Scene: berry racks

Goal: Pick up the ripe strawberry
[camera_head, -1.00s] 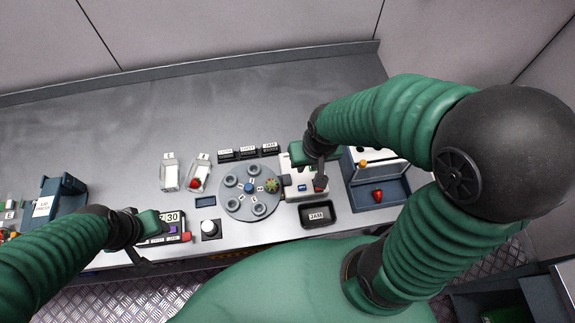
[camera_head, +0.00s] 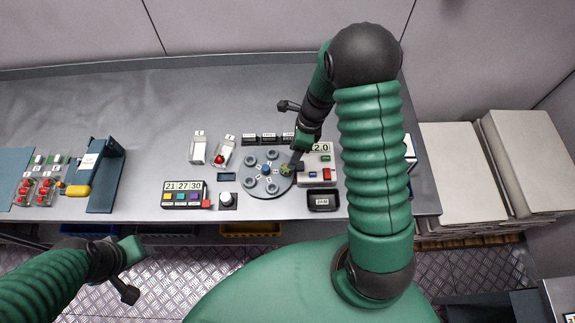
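A red berry (camera_head: 219,159) sits in a slanted white holder at the centre-left of the bench. Another small round berry, green and reddish (camera_head: 286,169), is at the right edge of the grey turntable (camera_head: 258,191). My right gripper (camera_head: 297,156) points down beside that berry, its tip close to it; I cannot tell whether they touch or how far its fingers are apart. My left gripper (camera_head: 130,270) is in front of the bench edge, away from the berries, and its opening is unclear. My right arm hides the bench area to its right.
Racks of red berries (camera_head: 46,190) stand at the far left near a blue stand (camera_head: 105,175). A button panel (camera_head: 184,194), a black tray (camera_head: 324,200) and a white display box (camera_head: 318,165) surround the turntable. The back of the bench is clear.

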